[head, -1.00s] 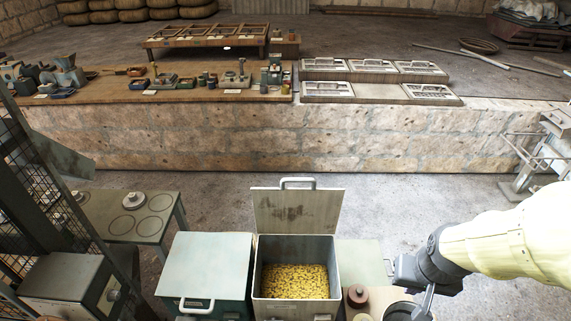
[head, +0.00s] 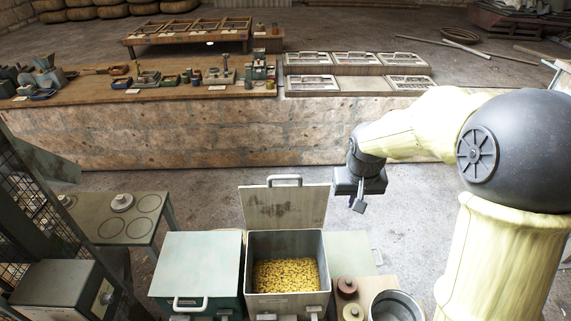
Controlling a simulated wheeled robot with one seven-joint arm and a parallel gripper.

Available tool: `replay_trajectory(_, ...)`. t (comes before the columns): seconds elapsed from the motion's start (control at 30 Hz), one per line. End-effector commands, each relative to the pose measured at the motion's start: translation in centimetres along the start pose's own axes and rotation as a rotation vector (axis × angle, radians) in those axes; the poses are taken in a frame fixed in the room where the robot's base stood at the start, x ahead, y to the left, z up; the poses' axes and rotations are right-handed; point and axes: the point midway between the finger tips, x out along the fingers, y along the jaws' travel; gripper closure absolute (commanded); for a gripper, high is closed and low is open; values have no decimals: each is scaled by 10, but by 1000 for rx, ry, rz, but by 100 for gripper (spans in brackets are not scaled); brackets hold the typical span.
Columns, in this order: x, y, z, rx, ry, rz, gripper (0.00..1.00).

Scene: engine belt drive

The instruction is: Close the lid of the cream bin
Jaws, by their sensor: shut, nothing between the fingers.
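The cream bin (head: 288,307) stands at the bottom middle of the head view and is filled with yellow pellets (head: 285,275). Its lid (head: 284,208) stands up at the back edge, open, with a pale handle (head: 285,181) along its top. My gripper (head: 359,207) is shut and empty. It hangs in the air to the right of the raised lid, apart from it, pointing down.
A green bin (head: 195,262) with a shut lid stands directly left of the cream bin. A metal pot (head: 396,306) and a reddish-brown jar (head: 347,287) stand to the right. A stone wall (head: 200,138) runs behind, with open floor before it.

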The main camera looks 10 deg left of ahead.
Motion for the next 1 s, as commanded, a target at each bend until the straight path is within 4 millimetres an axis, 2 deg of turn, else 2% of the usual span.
replay_trajectory(0.03, -4, -15, -22, -22, 1, -5, 100)
replay_trajectory(0.2, -12, -61, -79, -64, 6, -14, 100)
replay_trajectory(0.4, -22, -116, -134, -76, 16, -29, 100)
replay_trajectory(0.5, -26, -138, -155, -67, 19, -36, 100)
replay_trajectory(0.7, -30, -161, -176, -40, 22, -45, 100)
replay_trajectory(1.0, -30, -163, -178, -37, 23, -44, 100)
